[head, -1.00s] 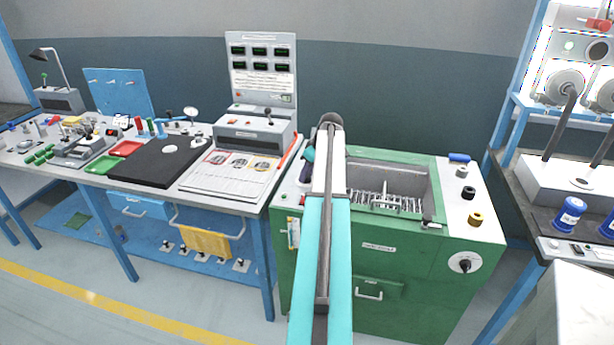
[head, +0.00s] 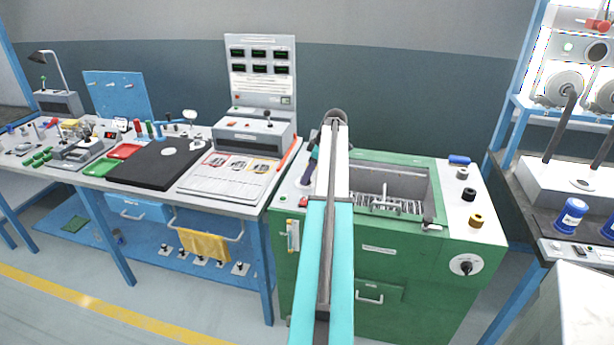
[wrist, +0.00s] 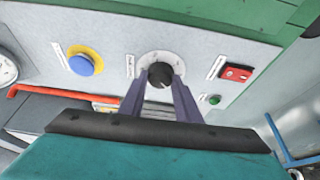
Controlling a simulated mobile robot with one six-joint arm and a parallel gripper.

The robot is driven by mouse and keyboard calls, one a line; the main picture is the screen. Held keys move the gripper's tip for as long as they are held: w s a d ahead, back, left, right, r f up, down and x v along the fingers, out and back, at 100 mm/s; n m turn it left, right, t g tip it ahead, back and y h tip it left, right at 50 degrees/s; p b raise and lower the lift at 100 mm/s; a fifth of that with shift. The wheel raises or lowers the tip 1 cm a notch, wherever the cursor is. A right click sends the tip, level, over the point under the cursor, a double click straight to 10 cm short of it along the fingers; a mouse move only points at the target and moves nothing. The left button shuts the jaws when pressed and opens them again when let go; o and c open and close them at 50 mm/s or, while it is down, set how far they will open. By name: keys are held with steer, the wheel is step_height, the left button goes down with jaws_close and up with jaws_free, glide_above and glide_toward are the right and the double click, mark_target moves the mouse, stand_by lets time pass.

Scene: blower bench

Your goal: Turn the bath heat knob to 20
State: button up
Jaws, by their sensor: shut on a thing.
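In the wrist view a black knob (wrist: 160,75) stands on a round white dial (wrist: 148,60) on the pale top panel. My gripper (wrist: 160,80) has its two dark fingers on either side of the knob and is shut on it. The dial's figures and the knob's pointer are too small to read, so I cannot tell its setting. In the head view my gripper (head: 312,163) is at the left end of the green bath bench (head: 385,245), and the held knob is not clear there, near my arm.
A blue button on a yellow ring (wrist: 84,63) lies left of the knob. A red switch (wrist: 236,72) and a small green lamp (wrist: 214,100) lie right. Another black knob (head: 466,265) is on the bench's front. The open basin (head: 400,180) lies right of my arm.

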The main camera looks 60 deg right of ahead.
steer(key=shift+s+f, duration=0.1)
steer(key=shift+s, duration=0.1)
steer(key=o, duration=1)
steer(key=shift+o, duration=0.3)
steer(key=shift+w, duration=0.1)
steer(key=shift+r, duration=0.2)
steer(key=b+v, duration=0.2)
steer(key=v, duration=1.1)
steer(key=shift+r, duration=0.25)
steer(key=shift+d, duration=0.1)
